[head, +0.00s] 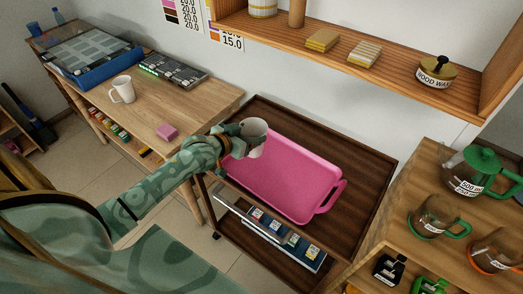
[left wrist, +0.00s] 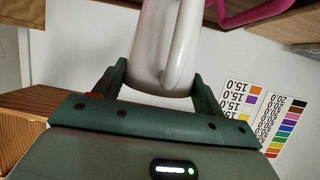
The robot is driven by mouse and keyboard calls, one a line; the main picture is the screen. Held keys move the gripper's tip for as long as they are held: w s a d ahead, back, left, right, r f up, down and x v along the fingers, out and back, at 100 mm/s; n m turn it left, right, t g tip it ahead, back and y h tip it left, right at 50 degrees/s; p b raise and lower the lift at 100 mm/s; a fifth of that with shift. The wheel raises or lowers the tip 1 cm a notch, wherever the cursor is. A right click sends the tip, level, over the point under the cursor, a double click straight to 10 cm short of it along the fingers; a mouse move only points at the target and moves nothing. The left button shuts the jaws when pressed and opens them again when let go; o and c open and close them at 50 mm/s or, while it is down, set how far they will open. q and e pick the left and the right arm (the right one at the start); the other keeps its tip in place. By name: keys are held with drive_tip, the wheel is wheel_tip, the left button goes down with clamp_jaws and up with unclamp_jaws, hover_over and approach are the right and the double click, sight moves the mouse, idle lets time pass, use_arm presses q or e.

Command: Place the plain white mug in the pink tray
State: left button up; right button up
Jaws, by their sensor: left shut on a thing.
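My left gripper (head: 240,138) is shut on a white mug (head: 255,128). It holds the mug above the left end of the pink tray (head: 300,180), which lies on a dark wooden cart. In the left wrist view the same mug (left wrist: 165,50) sits between the gripper's two fingers (left wrist: 162,85), its handle facing the camera. No marking shows on the visible side. Part of the mug is hidden by the gripper in the head view. My right gripper is in neither view.
A shelf (head: 390,75) hangs above the tray's far side. A wooden stand with glass jugs (head: 470,170) is at right. The tray's inside is clear.

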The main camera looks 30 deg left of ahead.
use_arm(q)
drive_tip(key=w+f, duration=0.1)
drive_tip(key=f, duration=0.1)
drive_tip(key=w+d+f+b, duration=0.1)
drive_tip(key=f, duration=0.1)
drive_tip(key=shift+w, duration=0.4)
drive_tip(key=f, duration=0.1)
drive_tip(key=f+b, duration=0.2)
drive_tip(key=shift+w+d+f, duration=0.15)
drive_tip(key=shift+w+f, duration=0.1)
drive_tip(key=shift+f, duration=0.05)
drive_tip(key=shift+r, duration=0.1)
drive_tip(key=o, duration=1.6)
drive_tip(key=shift+s+f, duration=0.1)
drive_tip(key=shift+f, duration=0.1)
